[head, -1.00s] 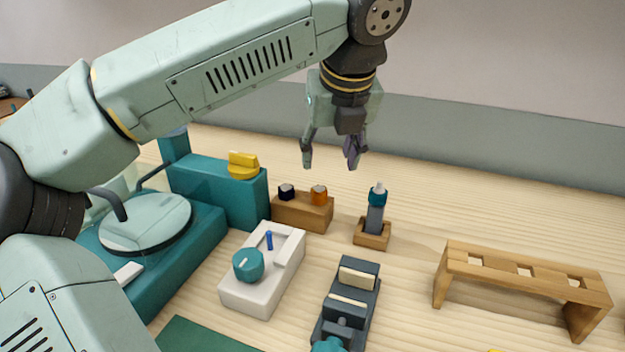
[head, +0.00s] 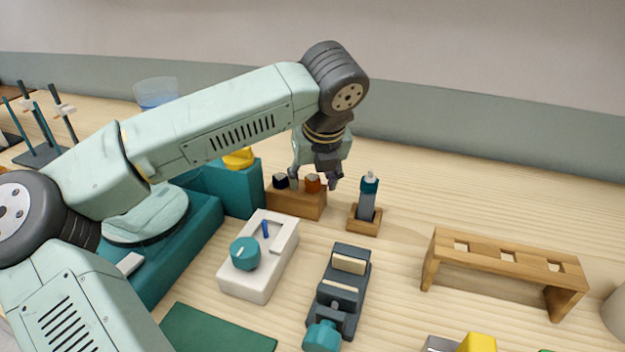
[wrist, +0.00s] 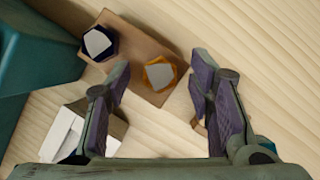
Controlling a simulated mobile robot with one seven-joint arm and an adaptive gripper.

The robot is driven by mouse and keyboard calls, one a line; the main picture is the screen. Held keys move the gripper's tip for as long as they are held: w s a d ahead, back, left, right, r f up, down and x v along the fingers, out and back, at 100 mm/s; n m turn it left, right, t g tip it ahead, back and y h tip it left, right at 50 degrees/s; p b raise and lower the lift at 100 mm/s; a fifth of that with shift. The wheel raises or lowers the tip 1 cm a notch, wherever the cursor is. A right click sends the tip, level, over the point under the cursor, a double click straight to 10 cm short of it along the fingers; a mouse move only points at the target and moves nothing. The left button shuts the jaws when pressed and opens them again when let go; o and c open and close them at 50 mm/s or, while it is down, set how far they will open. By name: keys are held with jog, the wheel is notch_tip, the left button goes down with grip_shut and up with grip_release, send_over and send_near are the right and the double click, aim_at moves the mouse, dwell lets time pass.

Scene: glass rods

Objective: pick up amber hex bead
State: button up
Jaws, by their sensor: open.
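The amber hex bead (head: 313,184) sits on a small wooden block (head: 296,205), to the right of a dark hex bead (head: 281,181). In the wrist view the amber bead (wrist: 160,73) shows a pale top face inside an amber rim, and the dark bead (wrist: 99,43) is at the upper left. My gripper (head: 314,184) is open and points down at the block. In the wrist view my gripper's fingers (wrist: 160,85) stand apart on the left and right of the amber bead, with space on both sides. I see no contact with the bead.
A teal machine (head: 232,187) is close on the left. A white device (head: 259,270) with a teal knob is in front. A wooden rack (head: 500,262) stands to the right.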

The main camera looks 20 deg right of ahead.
jog(key=shift+c, duration=0.4)
grip_shut()
jog(key=shift+r, duration=0.15)
notch_tip(320, 180, up, 18)
jog(key=b, duration=0.1)
notch_tip(320, 180, up, 10)
jog(key=p, duration=0.6)
send_over(314, 191)
jog(key=w, duration=0.1)
jog(key=shift+d, duration=0.1)
